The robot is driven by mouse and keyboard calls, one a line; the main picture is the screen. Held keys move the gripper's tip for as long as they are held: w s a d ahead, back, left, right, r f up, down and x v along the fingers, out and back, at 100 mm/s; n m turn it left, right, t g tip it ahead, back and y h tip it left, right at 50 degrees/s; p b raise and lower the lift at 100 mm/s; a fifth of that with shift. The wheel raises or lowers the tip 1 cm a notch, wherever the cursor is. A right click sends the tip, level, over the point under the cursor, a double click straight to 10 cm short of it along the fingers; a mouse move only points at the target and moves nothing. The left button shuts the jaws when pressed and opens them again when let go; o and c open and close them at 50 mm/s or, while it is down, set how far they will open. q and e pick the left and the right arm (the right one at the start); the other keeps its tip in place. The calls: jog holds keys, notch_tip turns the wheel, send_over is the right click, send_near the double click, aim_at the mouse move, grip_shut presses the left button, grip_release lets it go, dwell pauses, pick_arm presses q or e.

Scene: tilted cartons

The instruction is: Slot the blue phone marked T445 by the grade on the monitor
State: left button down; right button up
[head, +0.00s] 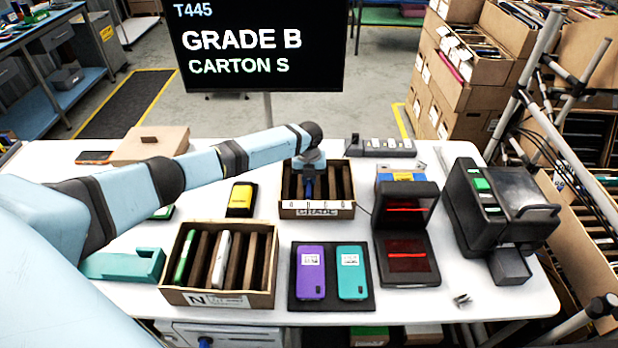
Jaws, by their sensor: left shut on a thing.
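The monitor (262,45) reads T445, GRADE B, CARTON S. My left gripper (309,172) points down over the far carton (317,211), shut on the blue phone (308,188). Only a narrow blue strip of the phone shows below the gripper; its T445 mark is hidden. The phone is upright, at the carton's left-middle dividers, roughly behind the second letter of the A to D strip on the front. I cannot tell how deep it sits. My right gripper is not in view.
A nearer carton marked N (218,299) holds a green and a white phone. A black tray (331,300) carries purple and teal phones. A scanner with red windows (406,255) and a dark machine (497,220) stand right. A yellow-and-black device (241,198) lies left of the far carton.

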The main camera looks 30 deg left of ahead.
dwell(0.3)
pick_arm(q)
jog(key=c, duration=1)
grip_release()
notch_tip(320, 180, up, 14)
jog(key=shift+f+b, duration=0.1)
jog(key=shift+b, duration=0.75)
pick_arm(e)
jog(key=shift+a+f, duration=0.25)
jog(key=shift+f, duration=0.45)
pick_arm(q)
notch_tip(320, 180, up, 7)
jog(key=p, duration=0.6)
jog(key=shift+p, duration=0.3)
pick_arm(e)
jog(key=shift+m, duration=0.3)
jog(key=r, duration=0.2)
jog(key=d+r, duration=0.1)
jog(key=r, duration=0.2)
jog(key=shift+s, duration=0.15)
